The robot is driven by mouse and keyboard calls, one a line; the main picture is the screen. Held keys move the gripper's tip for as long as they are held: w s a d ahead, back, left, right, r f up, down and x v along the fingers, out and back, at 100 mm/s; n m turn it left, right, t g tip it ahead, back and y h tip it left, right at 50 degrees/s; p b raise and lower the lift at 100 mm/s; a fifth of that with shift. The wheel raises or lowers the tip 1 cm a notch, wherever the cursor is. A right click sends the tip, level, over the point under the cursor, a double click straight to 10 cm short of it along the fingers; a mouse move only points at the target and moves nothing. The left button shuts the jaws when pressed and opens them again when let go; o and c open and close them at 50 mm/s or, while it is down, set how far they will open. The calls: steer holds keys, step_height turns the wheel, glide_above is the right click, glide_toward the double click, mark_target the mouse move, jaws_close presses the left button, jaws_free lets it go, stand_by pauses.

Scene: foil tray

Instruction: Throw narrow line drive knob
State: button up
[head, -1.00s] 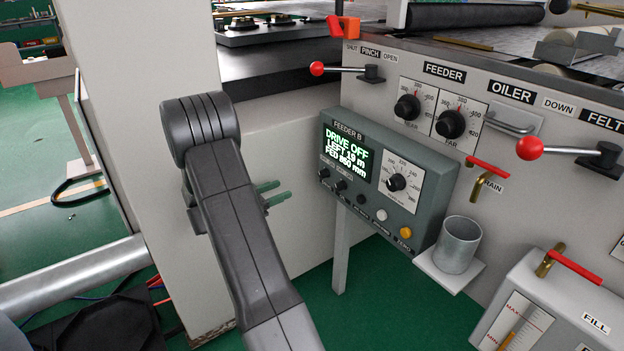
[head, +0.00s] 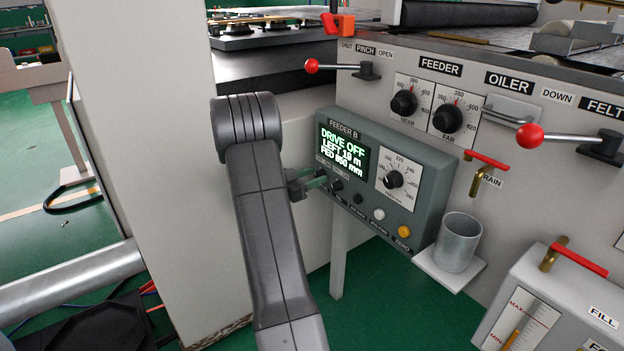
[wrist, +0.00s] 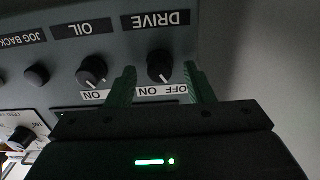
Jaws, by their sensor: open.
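The feeder B control box (head: 432,178) is a grey-green panel whose screen (head: 343,150) reads DRIVE OFF. In the wrist view its labels are upside down. The dark round DRIVE knob (wrist: 160,66) has a small white mark near the ON and OFF labels, its pointing looking closer to OFF. My gripper (wrist: 160,72) is open, with one green finger on each side of the DRIVE knob; whether they touch it I cannot tell. In the head view my gripper (head: 315,179) is at the box's left end, hiding the DRIVE knob.
The OIL knob (wrist: 92,70) sits close beside one finger, with the JOG BACK button (wrist: 37,75) beyond. A large dial (head: 393,180) and a yellow button (head: 404,231) are farther right.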

steer(key=c, duration=1)
steer(key=shift+o, duration=0.2)
steer(key=shift+m, duration=0.4)
steer(key=m+b, duration=0.2)
steer(key=m, duration=0.3)
steer(key=shift+f, duration=0.15)
steer(key=m+b, duration=0.3)
steer(key=m, duration=0.3)
steer(key=shift+s, duration=0.1)
steer(key=shift+b, duration=0.3)
steer(key=o, duration=1)
steer(key=shift+c, duration=0.2)
